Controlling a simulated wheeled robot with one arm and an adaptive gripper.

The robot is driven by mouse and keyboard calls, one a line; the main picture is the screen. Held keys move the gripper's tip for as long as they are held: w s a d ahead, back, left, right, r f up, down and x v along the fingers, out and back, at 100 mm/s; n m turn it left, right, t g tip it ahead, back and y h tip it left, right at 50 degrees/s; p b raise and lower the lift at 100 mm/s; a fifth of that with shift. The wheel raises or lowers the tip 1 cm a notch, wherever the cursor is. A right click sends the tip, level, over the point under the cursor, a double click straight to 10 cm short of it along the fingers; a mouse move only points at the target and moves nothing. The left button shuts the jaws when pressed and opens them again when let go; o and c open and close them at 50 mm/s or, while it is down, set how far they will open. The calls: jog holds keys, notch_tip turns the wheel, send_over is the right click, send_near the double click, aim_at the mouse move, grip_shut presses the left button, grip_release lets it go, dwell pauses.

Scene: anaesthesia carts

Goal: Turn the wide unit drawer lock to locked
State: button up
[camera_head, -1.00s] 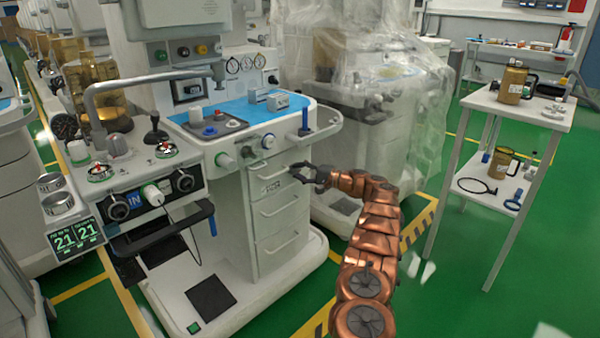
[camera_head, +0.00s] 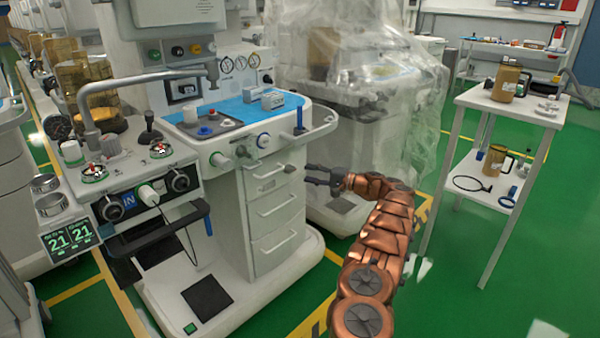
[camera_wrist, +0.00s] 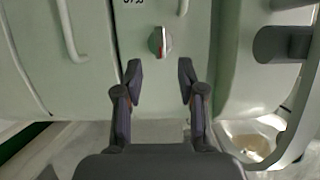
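The drawer lock is a small round silver knob (camera_wrist: 160,42) with a red mark, on the pale drawer front in the wrist view. It lies ahead of my gripper (camera_wrist: 160,78), roughly centred between the two dark fingers, which are apart with nothing between them. In the head view my gripper (camera_head: 307,174) is just right of the cart's upper drawers (camera_head: 270,185). A small grey piece (camera_head: 289,168) on the drawer front there may be the lock. I cannot read its setting for certain.
A rail (camera_head: 318,132) juts from the cart's worktop above my gripper. A plastic-draped machine (camera_head: 375,130) stands behind. A white shelf table (camera_head: 510,112) with brown jugs is at right.

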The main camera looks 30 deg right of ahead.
jog(key=v, duration=0.5)
jog(key=shift+s+d, duration=0.25)
jog(key=shift+s, duration=0.1)
